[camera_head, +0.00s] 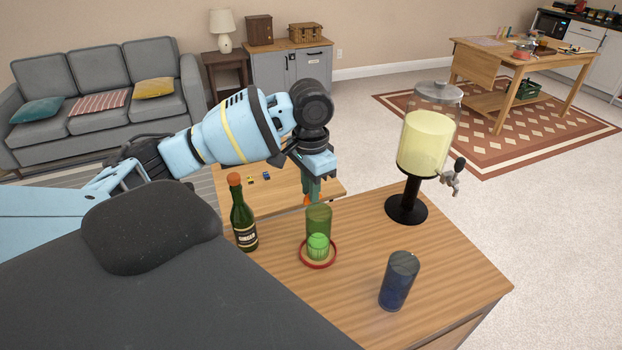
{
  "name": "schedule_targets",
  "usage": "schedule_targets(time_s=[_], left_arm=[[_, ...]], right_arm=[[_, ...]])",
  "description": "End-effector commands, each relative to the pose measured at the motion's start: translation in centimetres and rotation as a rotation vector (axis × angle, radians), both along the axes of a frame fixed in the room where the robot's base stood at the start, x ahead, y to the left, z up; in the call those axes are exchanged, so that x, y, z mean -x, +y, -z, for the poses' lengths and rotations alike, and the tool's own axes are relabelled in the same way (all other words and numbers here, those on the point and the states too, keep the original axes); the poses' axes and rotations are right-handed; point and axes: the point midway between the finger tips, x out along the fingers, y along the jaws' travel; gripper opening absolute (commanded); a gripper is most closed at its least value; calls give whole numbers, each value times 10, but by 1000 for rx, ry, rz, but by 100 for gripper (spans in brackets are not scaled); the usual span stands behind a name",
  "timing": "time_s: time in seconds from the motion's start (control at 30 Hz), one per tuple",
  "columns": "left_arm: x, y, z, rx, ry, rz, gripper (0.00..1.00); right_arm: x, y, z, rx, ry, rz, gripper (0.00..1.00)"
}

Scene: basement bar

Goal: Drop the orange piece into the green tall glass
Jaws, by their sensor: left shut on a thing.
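The green tall glass (319,222) stands upright on a round red-rimmed coaster (319,264) on the wooden counter. My left gripper (311,196) comes in from the left and points down just behind and above the rim of the glass. It is shut on the orange piece (307,200), of which only a small bit shows between the fingers. I cannot tell from this view whether the piece is directly over the glass opening. My right gripper is not in view.
A green bottle with an orange cap (243,222) stands left of the glass. A dark blue glass (398,282) stands at the front right. A drink dispenser (427,145) with yellow liquid stands behind right. The counter (455,262) is bare at right.

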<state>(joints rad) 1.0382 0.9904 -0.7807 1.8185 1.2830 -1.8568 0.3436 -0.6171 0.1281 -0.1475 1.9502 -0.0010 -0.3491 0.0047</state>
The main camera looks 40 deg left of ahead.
Motion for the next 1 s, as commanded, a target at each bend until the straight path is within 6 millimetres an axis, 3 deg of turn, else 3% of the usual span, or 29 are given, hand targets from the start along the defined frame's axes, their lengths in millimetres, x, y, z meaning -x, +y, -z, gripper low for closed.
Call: schedule_targets(time_s=[0.3, 0.7, 0.73, 0.9, 1.0], left_arm=[[1, 0, 29, -1, 1, -1, 0], [0, 0, 33, -1, -1, -1, 0], [0, 0, 33, -1, -1, -1, 20], [0, 0, 33, -1, -1, -1, 41], [0, 0, 33, -1, -1, -1, 41]], right_arm=[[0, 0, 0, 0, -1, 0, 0], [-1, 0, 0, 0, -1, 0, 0], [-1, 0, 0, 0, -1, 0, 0], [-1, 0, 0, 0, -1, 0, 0], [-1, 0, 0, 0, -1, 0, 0]])
